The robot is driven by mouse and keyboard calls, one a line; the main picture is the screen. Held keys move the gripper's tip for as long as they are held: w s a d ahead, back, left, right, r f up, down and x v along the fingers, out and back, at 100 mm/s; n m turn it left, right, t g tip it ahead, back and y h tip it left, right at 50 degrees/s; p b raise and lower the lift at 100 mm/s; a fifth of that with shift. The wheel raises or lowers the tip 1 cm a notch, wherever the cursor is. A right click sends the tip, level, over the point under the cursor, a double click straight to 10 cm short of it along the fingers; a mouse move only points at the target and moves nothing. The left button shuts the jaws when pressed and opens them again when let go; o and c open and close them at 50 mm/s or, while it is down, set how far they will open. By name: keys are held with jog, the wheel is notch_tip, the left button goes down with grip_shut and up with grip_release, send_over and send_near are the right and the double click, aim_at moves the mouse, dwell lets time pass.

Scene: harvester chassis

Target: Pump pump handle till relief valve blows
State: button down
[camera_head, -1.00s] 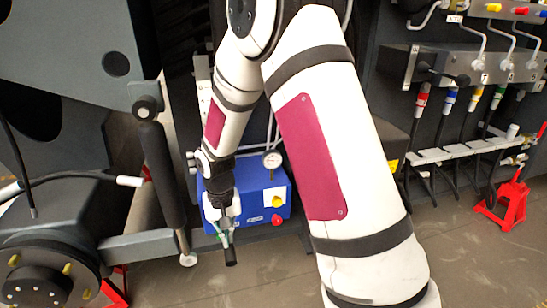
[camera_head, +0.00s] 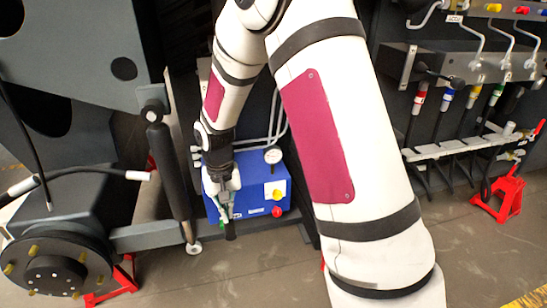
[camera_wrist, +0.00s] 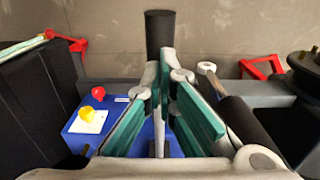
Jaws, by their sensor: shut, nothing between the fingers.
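The blue pump box (camera_head: 262,195) stands low beside the chassis, with a gauge (camera_head: 272,155), a yellow knob (camera_head: 277,196) and a red knob (camera_head: 277,211). My gripper (camera_head: 225,208) is in front of its left side, at the pump handle, whose black grip (camera_head: 230,231) shows just below the fingers. In the wrist view the black grip (camera_wrist: 160,33) sticks out beyond the fingertips of my gripper (camera_wrist: 165,75). The teal-padded fingers are shut and line up with the handle; exact contact is hidden. I cannot tell which part is the relief valve.
A dark cylinder strut (camera_head: 165,175) stands close left of my gripper, with a wheel hub (camera_head: 55,272) farther left. Red jack stands (camera_head: 500,198) are on the floor. A hose and valve panel (camera_head: 455,65) is at the right. The front floor is open.

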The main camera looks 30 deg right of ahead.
notch_tip(320, 180, down, 13)
jog(key=w+b, duration=0.1)
jog(key=b, duration=0.7)
jog(key=r+p, duration=0.3)
jog(key=r, duration=0.1)
jog(key=s+r+p, duration=0.1)
jog(key=r+p, duration=0.2)
jog(key=r, duration=0.1)
jog(key=r+p, duration=0.3)
jog(key=r, duration=0.2)
jog(key=shift+s, duration=0.15)
dwell(0.6)
jog(key=shift+w+f+b, duration=0.5)
jog(key=shift+f+b, duration=3.65)
jog(key=shift+f, duration=2.25)
jog(key=r+p, duration=0.3)
jog(key=r, duration=0.1)
jog(key=r+p, duration=0.3)
jog(key=r, duration=0.1)
jog(key=s+r+p, duration=0.1)
jog(key=r+p, duration=0.2)
jog(key=r, duration=0.1)
jog(key=shift+s+a+r, duration=0.1)
jog(key=shift+r, duration=0.3)
jog(key=shift+f, duration=0.1)
